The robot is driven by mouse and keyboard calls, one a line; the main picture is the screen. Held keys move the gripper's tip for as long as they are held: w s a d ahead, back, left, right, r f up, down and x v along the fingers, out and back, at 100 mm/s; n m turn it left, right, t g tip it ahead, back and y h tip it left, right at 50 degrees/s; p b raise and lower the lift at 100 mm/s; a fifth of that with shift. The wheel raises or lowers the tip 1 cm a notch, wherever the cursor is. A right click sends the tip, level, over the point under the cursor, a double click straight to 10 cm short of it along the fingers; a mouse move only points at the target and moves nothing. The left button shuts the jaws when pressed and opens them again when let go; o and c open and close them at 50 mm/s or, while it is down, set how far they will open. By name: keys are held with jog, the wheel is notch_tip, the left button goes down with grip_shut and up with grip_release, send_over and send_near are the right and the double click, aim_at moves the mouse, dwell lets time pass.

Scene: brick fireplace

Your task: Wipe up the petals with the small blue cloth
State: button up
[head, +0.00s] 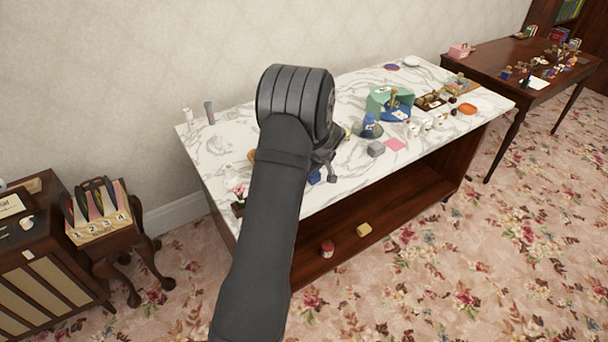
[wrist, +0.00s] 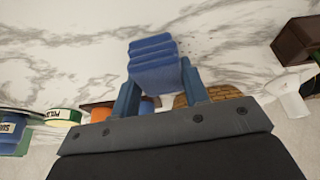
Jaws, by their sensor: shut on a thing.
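My gripper (wrist: 160,76) is shut on the small blue cloth (wrist: 153,66), a folded, layered block between its two fingers in the wrist view. The cloth is over the white marble top; I cannot tell whether it touches it. A few tiny dark specks (wrist: 184,45) lie on the marble just right of the cloth; they are too small to identify surely as petals. In the head view my arm covers much of the table's left part. A bit of blue (head: 314,177) shows below my gripper (head: 325,172) there. No petals can be made out in that view.
The marble-topped table (head: 225,145) has two small bottles (head: 209,112) at its back left and a potted flower (head: 238,193) at its front left.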

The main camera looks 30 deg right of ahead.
jog(key=shift+d+f, duration=0.15)
jog(key=shift+d, duration=0.5)
jog(key=a, duration=0.4)
jog(key=shift+f, duration=0.1)
jog(key=shift+a, duration=1.55)
jog(key=r, duration=0.3)
jog(key=shift+a+r, duration=0.15)
jog(key=shift+a, duration=0.2)
jog(key=shift+r, duration=2.55)
jog(key=shift+f, duration=0.2)
